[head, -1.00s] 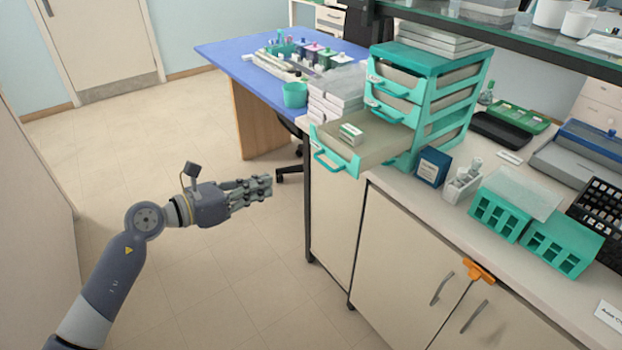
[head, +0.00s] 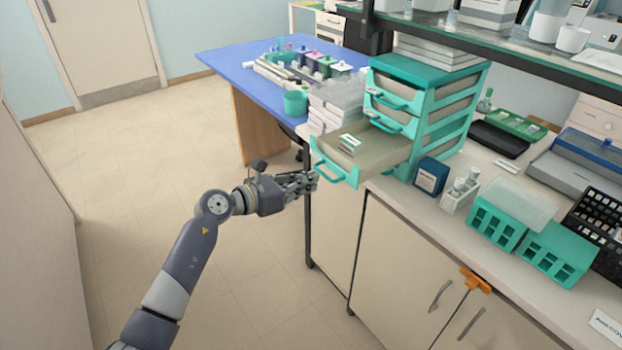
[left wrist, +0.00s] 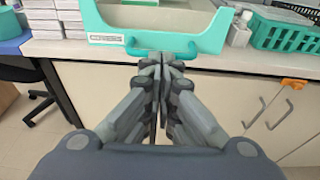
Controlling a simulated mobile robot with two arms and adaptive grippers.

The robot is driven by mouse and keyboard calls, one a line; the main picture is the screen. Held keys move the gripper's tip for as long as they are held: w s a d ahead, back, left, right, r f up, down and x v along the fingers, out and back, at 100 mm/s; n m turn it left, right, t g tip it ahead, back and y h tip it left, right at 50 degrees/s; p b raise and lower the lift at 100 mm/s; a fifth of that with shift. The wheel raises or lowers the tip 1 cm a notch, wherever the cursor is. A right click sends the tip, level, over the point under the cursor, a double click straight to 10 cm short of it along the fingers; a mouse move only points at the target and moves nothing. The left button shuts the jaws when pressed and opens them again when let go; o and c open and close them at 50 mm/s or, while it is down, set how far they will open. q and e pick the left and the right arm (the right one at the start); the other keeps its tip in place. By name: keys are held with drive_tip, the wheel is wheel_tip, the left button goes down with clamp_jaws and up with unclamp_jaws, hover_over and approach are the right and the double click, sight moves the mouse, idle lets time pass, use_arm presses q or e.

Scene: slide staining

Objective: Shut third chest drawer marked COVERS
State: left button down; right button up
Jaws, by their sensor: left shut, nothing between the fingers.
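The third drawer (head: 375,148) of the teal chest (head: 434,116) is pulled out to the left, past the bench edge, with a small white-and-green box (head: 350,145) in it. In the left wrist view the drawer front (left wrist: 190,42) carries a label (left wrist: 104,38) that looks like COVERS, and a teal handle (left wrist: 160,52). My left gripper (head: 314,181) is shut and empty, right by the drawer's handle (head: 329,172). In the left wrist view its fingertips (left wrist: 164,60) overlap the handle; I cannot tell if they touch. My right gripper is not in view.
White boxes (head: 331,105) and a teal cup (head: 295,103) stand beside the chest. A dark blue box (head: 431,175) and teal racks (head: 556,254) stand on the bench to the right. A blue table (head: 235,58) is behind. The floor (head: 120,170) at left is clear.

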use_arm(q)
drive_tip(key=shift+w+d+f, duration=0.15)
drive_tip(key=shift+w+d, duration=0.3)
